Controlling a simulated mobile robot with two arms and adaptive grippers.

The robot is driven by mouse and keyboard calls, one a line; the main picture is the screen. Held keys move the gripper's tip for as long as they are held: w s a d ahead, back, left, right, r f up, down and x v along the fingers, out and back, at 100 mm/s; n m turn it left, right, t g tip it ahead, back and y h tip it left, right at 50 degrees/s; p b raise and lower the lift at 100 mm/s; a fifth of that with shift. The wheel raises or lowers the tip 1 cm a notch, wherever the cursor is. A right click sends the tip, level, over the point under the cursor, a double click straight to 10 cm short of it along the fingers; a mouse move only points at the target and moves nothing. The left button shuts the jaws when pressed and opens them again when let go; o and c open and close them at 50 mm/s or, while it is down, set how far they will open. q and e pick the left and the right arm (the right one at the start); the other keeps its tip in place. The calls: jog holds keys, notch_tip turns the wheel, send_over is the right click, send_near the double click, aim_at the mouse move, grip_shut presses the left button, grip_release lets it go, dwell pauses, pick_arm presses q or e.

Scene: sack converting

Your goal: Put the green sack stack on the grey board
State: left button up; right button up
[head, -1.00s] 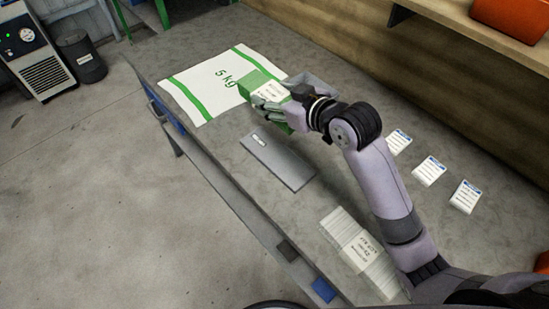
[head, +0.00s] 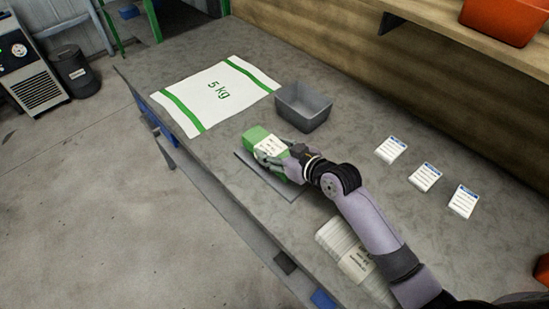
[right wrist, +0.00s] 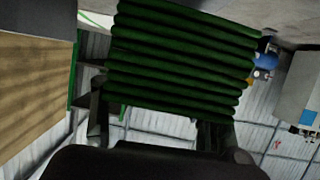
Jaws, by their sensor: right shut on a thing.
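The green sack stack (head: 258,139) with a white label band is in my right gripper (head: 270,153), which is shut on it. The stack is at the grey board (head: 285,187), over its far part; I cannot tell whether it touches the board. The board is a flat grey plate on the bench, partly covered by the stack and gripper. In the right wrist view the ridged dark green stack (right wrist: 180,60) fills the space between the fingers. My left gripper is not in view.
A grey bin (head: 304,106) stands just beyond the board. A white banded stack (head: 350,250) lies nearer, beside my arm. Several label cards (head: 425,178) lie on the right.

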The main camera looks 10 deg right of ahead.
jog(key=shift+f, duration=1.8)
jog(key=shift+f, duration=0.1)
jog(key=o, duration=1.5)
jog(key=shift+f, duration=0.1)
jog(key=shift+r, duration=0.25)
jog(key=v, duration=1.2)
jog(key=shift+f+b, duration=0.1)
jog(key=shift+b, duration=0.3)
jog(key=shift+s+f, duration=0.1)
